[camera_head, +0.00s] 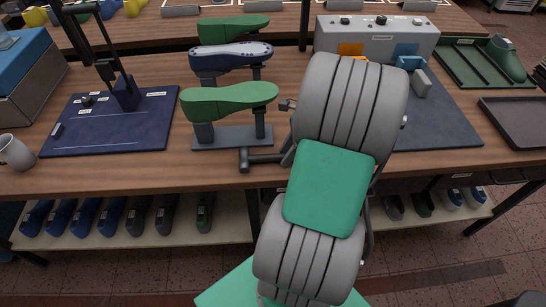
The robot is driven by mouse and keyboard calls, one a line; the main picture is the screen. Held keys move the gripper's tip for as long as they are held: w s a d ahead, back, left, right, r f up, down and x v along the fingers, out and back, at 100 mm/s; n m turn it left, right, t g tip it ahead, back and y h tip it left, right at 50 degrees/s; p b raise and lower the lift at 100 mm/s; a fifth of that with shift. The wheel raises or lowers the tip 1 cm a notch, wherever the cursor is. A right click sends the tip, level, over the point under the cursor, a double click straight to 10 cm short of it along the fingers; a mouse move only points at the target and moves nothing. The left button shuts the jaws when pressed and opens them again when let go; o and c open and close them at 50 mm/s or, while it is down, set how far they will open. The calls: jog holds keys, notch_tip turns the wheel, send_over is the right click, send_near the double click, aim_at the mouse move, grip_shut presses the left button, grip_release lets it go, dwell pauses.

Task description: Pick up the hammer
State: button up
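A dark T-shaped tool (262,158), which looks like the hammer, lies near the front edge of the wooden workbench (110,180). Its short cross piece is at the left, and its shaft runs right. The shaft's right end is hidden behind a large grey, ribbed form with a green panel, which looks like my arm.
Green and dark blue shoe lasts (230,97) stand on a grey stand (232,138) just behind the tool. A blue mat (100,140) and a mug (15,152) are at left. A grey control box (375,36), green tray (465,75) and dark tray (515,118) are at right.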

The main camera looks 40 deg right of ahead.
grip_shut()
dwell(0.3)
